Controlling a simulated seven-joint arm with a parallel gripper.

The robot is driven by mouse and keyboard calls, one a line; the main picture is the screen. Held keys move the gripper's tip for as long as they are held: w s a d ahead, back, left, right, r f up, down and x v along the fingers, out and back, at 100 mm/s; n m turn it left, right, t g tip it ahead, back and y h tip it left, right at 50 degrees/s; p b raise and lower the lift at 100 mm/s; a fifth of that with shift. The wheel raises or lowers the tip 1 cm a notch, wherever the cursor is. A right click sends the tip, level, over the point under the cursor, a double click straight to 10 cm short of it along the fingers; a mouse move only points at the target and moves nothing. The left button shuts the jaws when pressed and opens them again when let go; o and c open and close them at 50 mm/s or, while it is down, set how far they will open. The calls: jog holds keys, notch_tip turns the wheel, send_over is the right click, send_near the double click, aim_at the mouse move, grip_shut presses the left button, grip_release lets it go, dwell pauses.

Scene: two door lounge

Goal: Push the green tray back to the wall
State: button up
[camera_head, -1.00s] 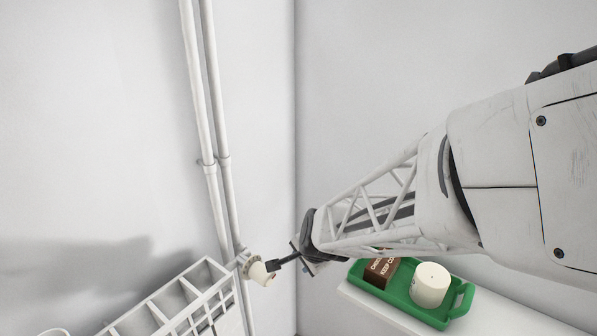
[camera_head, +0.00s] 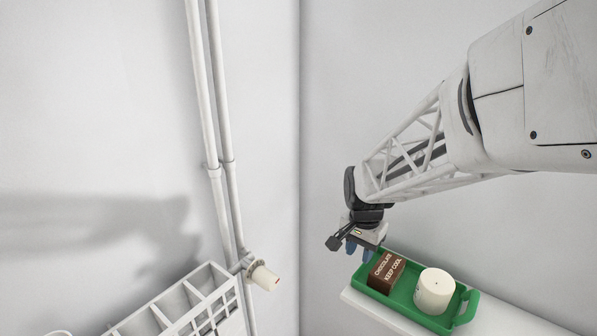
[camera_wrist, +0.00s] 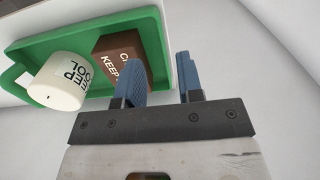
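The green tray (camera_head: 403,312) lies on a white shelf along the right wall. It carries a brown box (camera_head: 385,272) marked "CHOCOLATE KEEP COOL" and a white cylindrical tub (camera_head: 434,291). In the wrist view the tray (camera_wrist: 153,33), box (camera_wrist: 119,57) and tub (camera_wrist: 62,82) show beyond the fingers. My gripper (camera_head: 359,250) is just past the tray's left end, pointing down. Its two blue fingers (camera_wrist: 160,80) stand apart with nothing between them. One finger overlaps the box in the wrist view; I cannot tell whether anything touches.
The white shelf (camera_head: 374,313) has bare surface in front of the tray and to its right. A white valve knob (camera_head: 263,277) sits on pipes (camera_head: 221,150) at the left wall. A white compartment rack (camera_head: 180,307) stands at the lower left.

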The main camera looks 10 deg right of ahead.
aim_at(356, 272)
jog(key=shift+f, duration=0.1)
jog(key=shift+f, duration=3.8)
jog(key=shift+c, duration=0.5)
grip_shut()
